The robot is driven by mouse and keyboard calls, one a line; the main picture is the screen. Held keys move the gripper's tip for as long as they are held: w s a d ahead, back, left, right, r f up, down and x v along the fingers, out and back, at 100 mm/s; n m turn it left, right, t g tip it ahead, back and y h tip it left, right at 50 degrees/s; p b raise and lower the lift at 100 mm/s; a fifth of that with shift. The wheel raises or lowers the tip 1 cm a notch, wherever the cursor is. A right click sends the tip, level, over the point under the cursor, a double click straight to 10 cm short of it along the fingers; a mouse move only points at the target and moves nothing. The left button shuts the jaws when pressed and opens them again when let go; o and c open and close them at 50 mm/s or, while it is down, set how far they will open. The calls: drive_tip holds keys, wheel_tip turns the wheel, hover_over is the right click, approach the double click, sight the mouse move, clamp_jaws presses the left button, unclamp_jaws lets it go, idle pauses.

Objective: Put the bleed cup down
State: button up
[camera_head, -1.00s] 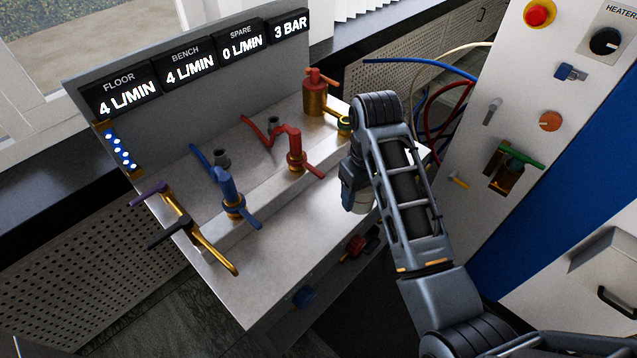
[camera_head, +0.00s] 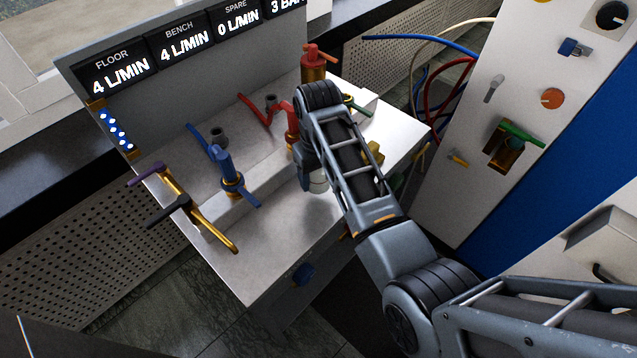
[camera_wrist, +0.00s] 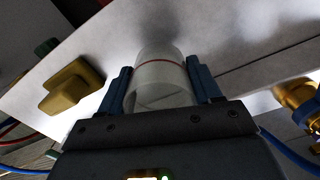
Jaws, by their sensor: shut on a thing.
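The bleed cup (camera_wrist: 160,82) is a clear, whitish cup with a thin red line around it, seen in the wrist view. My gripper (camera_wrist: 162,88) is shut on it, with a blue finger on each side. In the head view the cup (camera_head: 318,183) shows as a small pale shape below my wrist, over the front part of the metal bench top (camera_head: 275,235). My arm hides most of it and the fingers there. I cannot tell whether the cup touches the bench top.
A blue valve (camera_head: 230,175) stands left of my gripper, and a red valve (camera_head: 291,120) is partly behind my wrist. A yellow block (camera_wrist: 72,86) lies beside the cup in the wrist view. A panel with knobs (camera_head: 530,110) stands at right.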

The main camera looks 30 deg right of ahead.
sight(318, 186)
drive_tip(key=shift+f, duration=1.9)
drive_tip(key=shift+f, duration=0.15)
drive_tip(key=o, duration=1.1)
drive_tip(key=shift+c, duration=0.2)
